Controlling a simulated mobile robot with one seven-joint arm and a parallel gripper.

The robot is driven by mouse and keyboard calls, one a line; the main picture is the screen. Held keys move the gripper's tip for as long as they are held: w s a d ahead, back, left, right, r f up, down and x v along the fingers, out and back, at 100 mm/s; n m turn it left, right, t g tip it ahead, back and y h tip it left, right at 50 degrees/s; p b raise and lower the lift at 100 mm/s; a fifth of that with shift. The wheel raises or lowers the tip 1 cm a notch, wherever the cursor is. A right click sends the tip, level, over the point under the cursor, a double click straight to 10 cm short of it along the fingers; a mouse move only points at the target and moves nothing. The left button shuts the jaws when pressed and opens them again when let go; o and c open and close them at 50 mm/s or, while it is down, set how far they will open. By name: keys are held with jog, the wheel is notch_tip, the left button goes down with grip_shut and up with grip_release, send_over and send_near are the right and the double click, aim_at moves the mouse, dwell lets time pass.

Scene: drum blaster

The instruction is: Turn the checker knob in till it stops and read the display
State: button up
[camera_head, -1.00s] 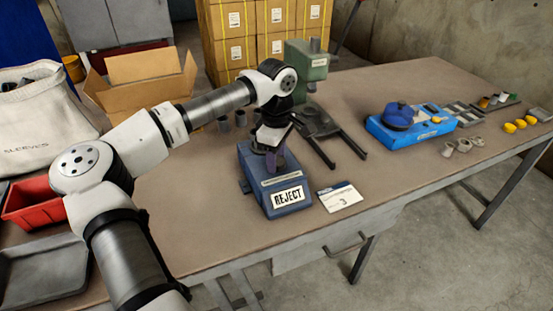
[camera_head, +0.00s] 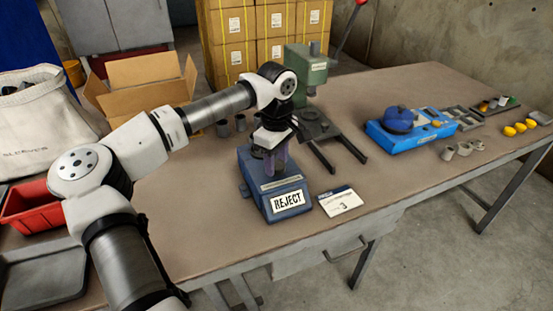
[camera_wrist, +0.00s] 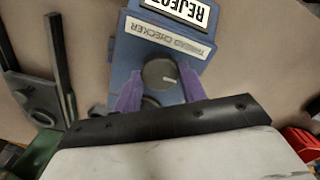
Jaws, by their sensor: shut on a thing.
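The blue thread checker (camera_head: 252,178) stands near the front edge of the table. Its white front panel (camera_head: 288,201) reads REJECT in black letters. In the wrist view the panel (camera_wrist: 180,12) is upside down, above the THREAD CHECKER label (camera_wrist: 168,40). The round dark grey checker knob (camera_wrist: 158,74) has a short white mark pointing right. My gripper (camera_head: 272,160) points down over the checker. In the wrist view my gripper's purple fingers (camera_wrist: 161,80) stand on either side of the knob, shut on it. The knob is hidden in the head view.
A white card marked 3 (camera_head: 341,202) lies right of the checker. A green press (camera_head: 305,72) with a dark fixture and rails stands behind. A blue device (camera_head: 408,126), trays and small parts are at the right. A red bin (camera_head: 30,205) is at the left.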

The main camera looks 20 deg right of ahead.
aim_at(276, 164)
dwell(0.4)
jog(key=o, duration=1)
notch_tip(276, 164, up, 14)
jog(key=shift+f+b, duration=0.1)
jog(key=shift+b, duration=0.35)
